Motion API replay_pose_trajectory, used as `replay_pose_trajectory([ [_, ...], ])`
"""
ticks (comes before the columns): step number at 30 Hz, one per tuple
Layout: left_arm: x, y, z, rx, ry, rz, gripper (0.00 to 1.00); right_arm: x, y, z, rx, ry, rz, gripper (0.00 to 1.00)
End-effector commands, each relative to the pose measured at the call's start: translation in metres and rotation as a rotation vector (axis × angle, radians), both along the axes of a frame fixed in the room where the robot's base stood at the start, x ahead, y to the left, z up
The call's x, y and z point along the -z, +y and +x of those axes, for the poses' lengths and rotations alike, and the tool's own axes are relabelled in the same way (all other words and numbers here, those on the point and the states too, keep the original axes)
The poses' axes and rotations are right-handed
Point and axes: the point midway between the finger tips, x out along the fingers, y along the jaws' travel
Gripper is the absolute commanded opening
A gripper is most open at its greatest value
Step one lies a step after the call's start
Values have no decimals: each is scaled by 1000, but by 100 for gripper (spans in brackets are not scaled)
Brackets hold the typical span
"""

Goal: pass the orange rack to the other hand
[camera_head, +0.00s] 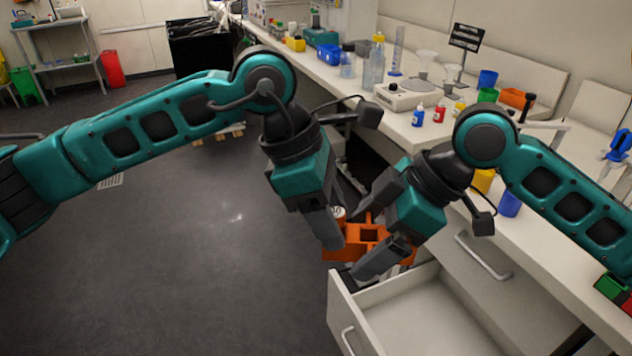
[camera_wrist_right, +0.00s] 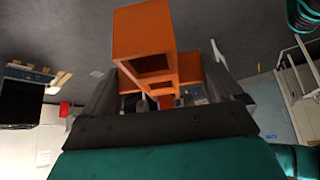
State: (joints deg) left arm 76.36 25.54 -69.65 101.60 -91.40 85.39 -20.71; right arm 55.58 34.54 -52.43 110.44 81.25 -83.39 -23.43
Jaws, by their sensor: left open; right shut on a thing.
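The orange rack (camera_head: 364,236) hangs in the air above the open drawer, between my two grippers. My right gripper (camera_head: 368,262) is shut on the rack. In the right wrist view the orange rack (camera_wrist_right: 145,35) rises between the fingers of my right gripper (camera_wrist_right: 165,98), with its square openings showing. My left gripper (camera_head: 338,232) is open, with its fingers at the left side of the rack; whether they touch it I cannot tell. A small white round item (camera_head: 338,212) shows at the rack's upper left, partly hidden. The arms hide parts of the rack.
An open, empty-looking drawer (camera_head: 420,310) juts out below the grippers. The bench (camera_head: 545,240) at right carries a scale (camera_head: 408,94), bottles, and blue, green and orange containers. The dark floor (camera_head: 190,270) at left is clear.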

Motion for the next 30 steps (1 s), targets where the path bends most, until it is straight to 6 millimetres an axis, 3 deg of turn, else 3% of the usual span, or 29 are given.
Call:
replay_pose_trajectory([
  [6,24,-10,-1,0,1,-1,51,0,0,0,0,0,1,62],
  [18,30,-13,-1,0,-1,-2,51,0,0,0,0,0,1,62],
  [30,30,-13,0,-2,-1,-2,13,0,0,-1,-3,1,0,62],
])
